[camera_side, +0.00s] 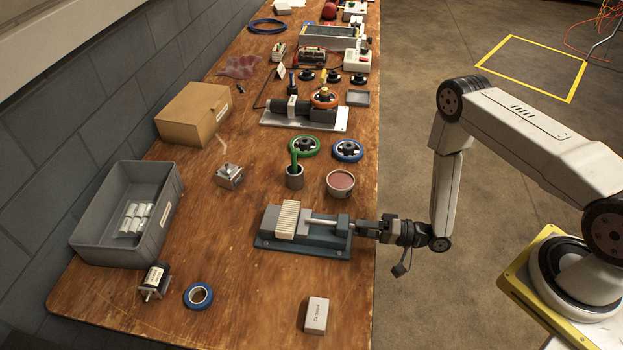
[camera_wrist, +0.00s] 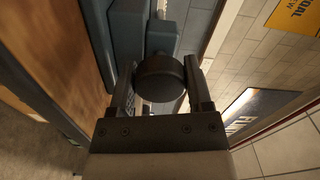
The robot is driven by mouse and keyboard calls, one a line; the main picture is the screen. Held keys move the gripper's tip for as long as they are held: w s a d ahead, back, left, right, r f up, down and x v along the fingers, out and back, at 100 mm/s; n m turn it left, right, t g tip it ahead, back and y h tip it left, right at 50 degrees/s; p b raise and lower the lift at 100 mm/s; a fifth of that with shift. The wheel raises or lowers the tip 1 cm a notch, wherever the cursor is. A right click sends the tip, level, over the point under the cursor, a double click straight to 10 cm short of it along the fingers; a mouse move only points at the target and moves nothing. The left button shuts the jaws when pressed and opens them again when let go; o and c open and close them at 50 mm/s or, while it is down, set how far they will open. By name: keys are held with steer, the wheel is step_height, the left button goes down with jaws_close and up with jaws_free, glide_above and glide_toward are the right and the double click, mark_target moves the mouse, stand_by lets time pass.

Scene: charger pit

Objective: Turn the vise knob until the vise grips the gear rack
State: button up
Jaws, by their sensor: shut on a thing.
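The vise (camera_side: 333,248) lies on the wooden bench with its blue-grey base and a bright steel screw bar (camera_side: 320,223). The gear rack (camera_side: 288,219), a pale ribbed block, stands at the left part of the vise; whether the jaws press on it I cannot tell. My gripper (camera_side: 368,229) is at the right end of the vise, at the bench edge. In the wrist view my gripper (camera_wrist: 160,88) is shut on the dark round vise knob (camera_wrist: 158,76), with one finger on each side. The vise body (camera_wrist: 128,40) shows beyond the knob.
A grey bin (camera_side: 168,222) with white cylinders stands at the left. A small motor (camera_side: 154,281), blue tape (camera_side: 198,296) and white box (camera_side: 317,315) lie nearer. A bowl (camera_side: 341,184) and a cup with a green handle (camera_side: 295,178) stand just behind the vise.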

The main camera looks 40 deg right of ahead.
steer(key=m, duration=0.5)
steer(key=shift+m, duration=0.3)
steer(key=m, duration=0.5)
steer(key=shift+r, duration=0.1)
steer(key=m, duration=0.5)
steer(key=shift+m, duration=2.6)
steer(key=o, duration=1.3)
steer(key=shift+d, duration=0.15)
steer(key=shift+v, duration=3.8)
